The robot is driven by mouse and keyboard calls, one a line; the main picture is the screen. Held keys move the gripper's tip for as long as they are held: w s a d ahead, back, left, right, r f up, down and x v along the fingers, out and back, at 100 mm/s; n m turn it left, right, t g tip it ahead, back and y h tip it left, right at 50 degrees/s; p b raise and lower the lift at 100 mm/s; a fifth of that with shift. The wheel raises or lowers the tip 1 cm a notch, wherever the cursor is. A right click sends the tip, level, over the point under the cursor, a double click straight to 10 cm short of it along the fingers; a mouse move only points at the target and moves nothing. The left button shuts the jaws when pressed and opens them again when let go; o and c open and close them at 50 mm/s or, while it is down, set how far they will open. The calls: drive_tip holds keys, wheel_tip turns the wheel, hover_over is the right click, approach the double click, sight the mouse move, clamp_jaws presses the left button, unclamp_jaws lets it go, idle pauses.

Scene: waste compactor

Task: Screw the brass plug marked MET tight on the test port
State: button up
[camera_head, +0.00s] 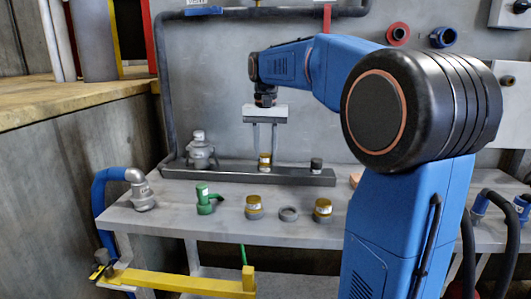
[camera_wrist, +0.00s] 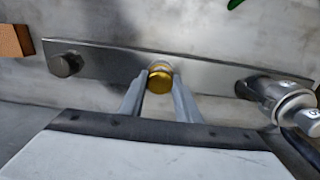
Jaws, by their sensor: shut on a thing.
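My gripper (camera_head: 265,154) points straight down over the dark metal rail (camera_head: 225,173) at the back of the bench. Its two fingers are shut on a brass plug (camera_head: 265,162) with a pale label band, too small to read. The plug stands upright at the rail's middle position. The test port under it is hidden, and I cannot tell how far the plug is threaded. In the wrist view the plug (camera_wrist: 160,78) shows as a gold disc between the fingertips. Two more brass plugs with pale bands stand on the bench, one left (camera_head: 254,207) and one right (camera_head: 322,210).
On the rail, a grey valve-like fitting (camera_head: 200,150) stands left of my gripper and a dark cap (camera_head: 316,165) right. A yellow bar (camera_head: 180,282) is at the front left.

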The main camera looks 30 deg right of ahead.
drive_tip(key=m, duration=0.5)
idle(0.3)
drive_tip(key=o, duration=1.3)
drive_tip(key=shift+c, duration=0.2)
drive_tip(key=shift+c, duration=0.6)
